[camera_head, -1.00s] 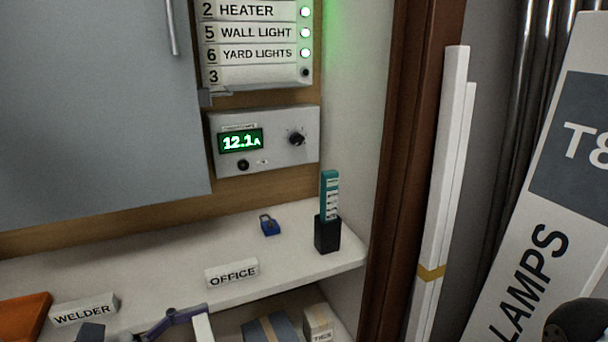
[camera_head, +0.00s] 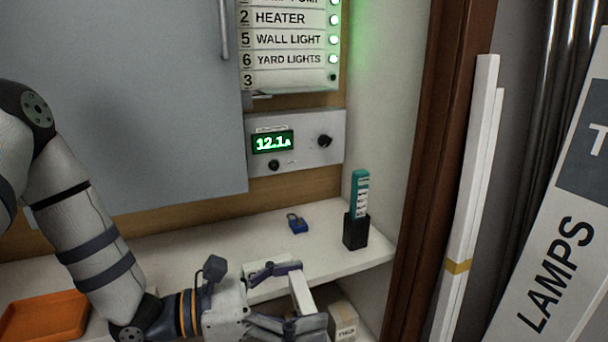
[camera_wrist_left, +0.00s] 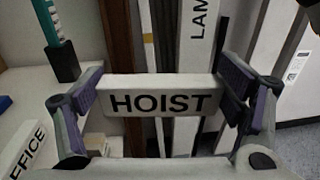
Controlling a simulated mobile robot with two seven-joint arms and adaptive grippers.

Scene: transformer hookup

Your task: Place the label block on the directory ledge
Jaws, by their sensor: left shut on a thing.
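The label block, white with HOIST in black letters, shows in the left wrist view (camera_wrist_left: 162,97) and end-on in the head view (camera_head: 301,292). My left gripper (camera_head: 303,296) is shut on its two ends and holds it off the shelf, near the shelf's front edge. In the wrist view the gripper's purple pads (camera_wrist_left: 160,92) press on both ends. The directory (camera_head: 290,45) is on the back wall, upper middle, with rows HEATER, WALL LIGHT and YARD LIGHTS. Its row 3 (camera_head: 285,80) carries no name. My right gripper is not in view.
On the shelf (camera_head: 215,240) stand a blue padlock (camera_head: 297,223), a black holder (camera_head: 356,232) with a teal strip, and an OFFICE block (camera_wrist_left: 28,155). An orange tray (camera_head: 45,316) is at left. A grey door (camera_head: 120,120) hangs left of the directory; a meter box (camera_head: 300,140) is below it.

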